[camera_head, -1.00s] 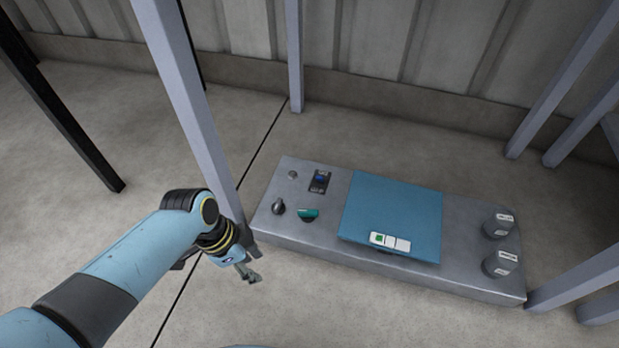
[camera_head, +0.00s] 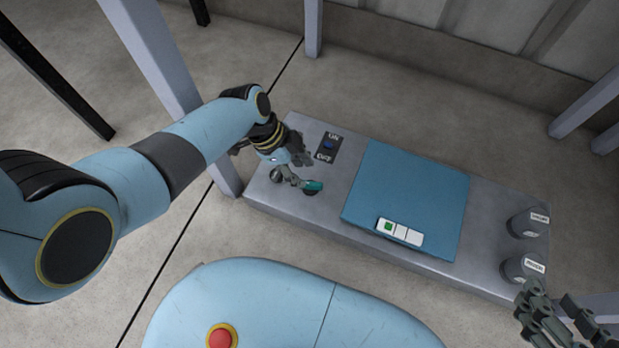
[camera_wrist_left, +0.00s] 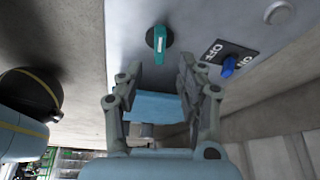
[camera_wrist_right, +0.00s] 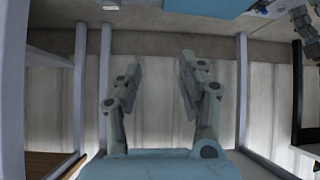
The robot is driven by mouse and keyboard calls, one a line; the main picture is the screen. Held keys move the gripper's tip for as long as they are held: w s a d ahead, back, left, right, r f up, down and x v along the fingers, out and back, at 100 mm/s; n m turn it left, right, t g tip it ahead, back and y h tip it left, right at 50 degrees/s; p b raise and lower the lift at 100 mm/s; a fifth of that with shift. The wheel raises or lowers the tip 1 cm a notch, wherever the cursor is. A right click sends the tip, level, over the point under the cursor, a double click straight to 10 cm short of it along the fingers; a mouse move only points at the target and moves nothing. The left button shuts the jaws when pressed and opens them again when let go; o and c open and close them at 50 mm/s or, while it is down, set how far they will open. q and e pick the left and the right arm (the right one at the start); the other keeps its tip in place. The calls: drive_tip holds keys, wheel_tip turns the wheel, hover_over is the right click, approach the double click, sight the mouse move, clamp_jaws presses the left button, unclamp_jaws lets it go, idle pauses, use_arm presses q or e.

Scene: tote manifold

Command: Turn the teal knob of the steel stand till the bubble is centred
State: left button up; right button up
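My left gripper (camera_head: 296,168) is over the stand's left end, close to the knob. Its fingers are apart and empty in the left wrist view (camera_wrist_left: 160,80), with the knob beyond them, apart. My right gripper (camera_head: 556,312) is open and empty at the lower right. I cannot make out a bubble.
A blue plate (camera_head: 405,190) with a white strip (camera_head: 399,232) bearing a green square covers the stand's middle. A blue ON/OFF switch (camera_head: 328,146) is behind the knob. Two labelled dark cylinders (camera_head: 529,223) stand at the right end. Grey posts (camera_head: 153,55) rise around the stand.

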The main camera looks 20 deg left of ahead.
sight(310, 183)
use_arm(q)
drive_tip(key=shift+d+f+b, duration=0.2)
drive_tip(key=shift+f+b, duration=0.1)
drive_tip(key=shift+f, duration=0.4)
drive_tip(key=shift+b+x, duration=0.6)
drive_tip(key=shift+x, duration=0.25)
drive_tip(key=shift+d+f, duration=0.15)
drive_tip(key=shift+f, duration=0.2)
drive_tip(key=shift+b+x, duration=0.9)
use_arm(e)
drive_tip(key=w+a+r+n+t+y, duration=0.1)
drive_tip(key=w+r+t, duration=0.7)
drive_tip(key=r, duration=0.4)
drive_tip(key=shift+w+a+r+t+y, duration=0.2)
drive_tip(key=shift+a+t+y, duration=0.1)
drive_tip(key=shift+a+t, duration=0.1)
use_arm(q)
clamp_jaws()
